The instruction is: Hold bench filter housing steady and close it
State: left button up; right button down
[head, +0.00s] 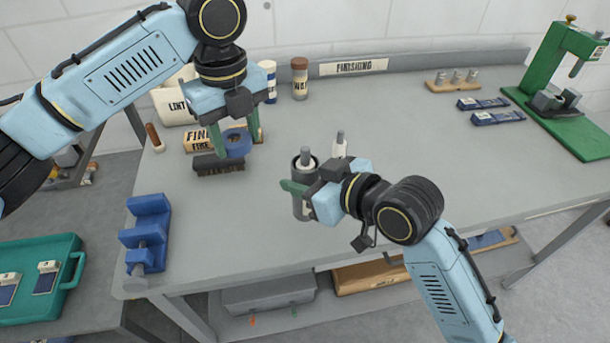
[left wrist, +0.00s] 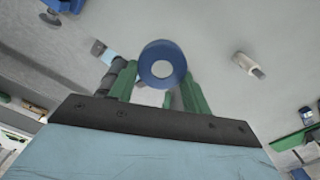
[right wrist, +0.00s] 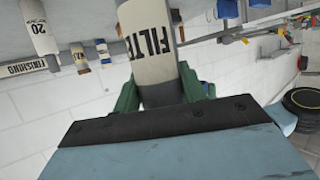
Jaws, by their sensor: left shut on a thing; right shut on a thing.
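The filter housing (head: 301,208) is a grey upright cylinder with an open dark top and a pale core standing up inside it. My right gripper (head: 293,186) is shut around its side; in the right wrist view the housing (right wrist: 148,45) shows a pale label reading "FILT…" between the green fingers. A blue ring-shaped cap (head: 237,143) is between the fingers of my left gripper (head: 235,138), which is shut on it. The cap, with a pale round middle, also shows in the left wrist view (left wrist: 151,50). It is up and left of the housing, apart from it.
A black brush (head: 218,166) and a tan "FINE" block (head: 198,138) lie near the left gripper. A blue clamp (head: 148,235) is at the left edge. The right middle of the bench is clear.

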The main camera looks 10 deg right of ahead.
pick_arm(q)
notch_tip(320, 180, up, 6)
send_over(309, 166)
jog(key=shift+s+d+f+n, duration=0.1)
jog(key=shift+n, duration=0.3)
jog(key=shift+f, duration=0.15)
jog(key=shift+f, duration=1.9)
jog(key=shift+f, duration=0.9)
jog(key=shift+f, duration=0.55)
